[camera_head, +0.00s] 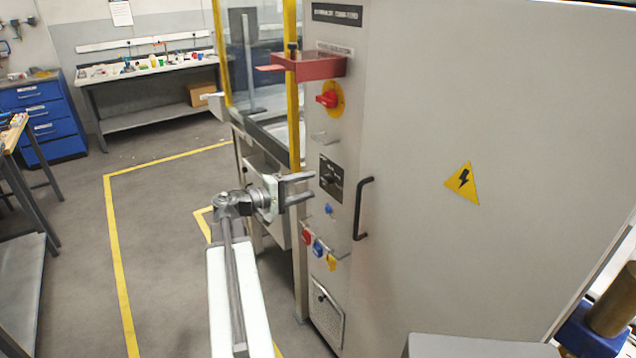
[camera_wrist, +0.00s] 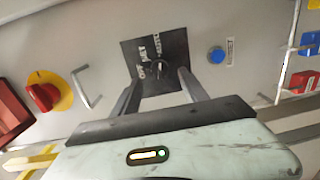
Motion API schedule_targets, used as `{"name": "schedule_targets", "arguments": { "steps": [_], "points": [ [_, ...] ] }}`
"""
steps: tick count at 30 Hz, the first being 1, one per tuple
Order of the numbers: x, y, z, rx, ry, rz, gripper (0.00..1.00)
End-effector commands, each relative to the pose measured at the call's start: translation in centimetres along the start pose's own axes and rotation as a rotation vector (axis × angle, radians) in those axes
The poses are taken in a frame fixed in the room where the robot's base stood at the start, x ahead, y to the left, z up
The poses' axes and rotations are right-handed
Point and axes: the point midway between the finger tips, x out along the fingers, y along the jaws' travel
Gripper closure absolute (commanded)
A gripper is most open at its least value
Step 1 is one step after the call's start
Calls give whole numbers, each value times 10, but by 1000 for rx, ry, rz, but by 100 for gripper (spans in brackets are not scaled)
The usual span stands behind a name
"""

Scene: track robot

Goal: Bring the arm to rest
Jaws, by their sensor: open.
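My arm reaches forward from the bottom of the head view, and my gripper (camera_head: 300,187) is at the front of a grey control cabinet (camera_head: 410,80). The gripper is open, with nothing between its two fingers. In the wrist view the fingers (camera_wrist: 158,80) point at a black switch plate (camera_wrist: 152,52) with a dark rotary knob, which lies between and beyond the fingertips. I cannot tell whether the fingertips touch the plate. In the head view the plate (camera_head: 330,180) is just right of the fingers.
A red switch (camera_head: 328,99) and red bracket (camera_head: 305,67) are above. A blue button (camera_head: 328,209), hanging padlocks (camera_head: 318,247) and a black handle (camera_head: 363,208) are close by. A workbench (camera_head: 150,72) and blue drawers (camera_head: 42,115) stand behind.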

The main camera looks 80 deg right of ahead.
Motion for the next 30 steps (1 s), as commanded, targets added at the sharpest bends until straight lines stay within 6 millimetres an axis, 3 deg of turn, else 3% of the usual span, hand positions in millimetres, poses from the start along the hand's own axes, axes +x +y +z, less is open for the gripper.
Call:
{"name": "schedule_targets", "arguments": {
  "steps": [6,20,23,26,29,30],
  "points": [
    [-25,0,0,0,0,0,48],
    [-26,0,0,0,-1,0,48],
    [-38,1,-7,-1,20,0,48],
    [-83,6,-31,-5,97,2,48],
    [-160,11,-62,-13,224,5,48],
    [-195,10,-72,-15,280,-6,48]
  ]
}}
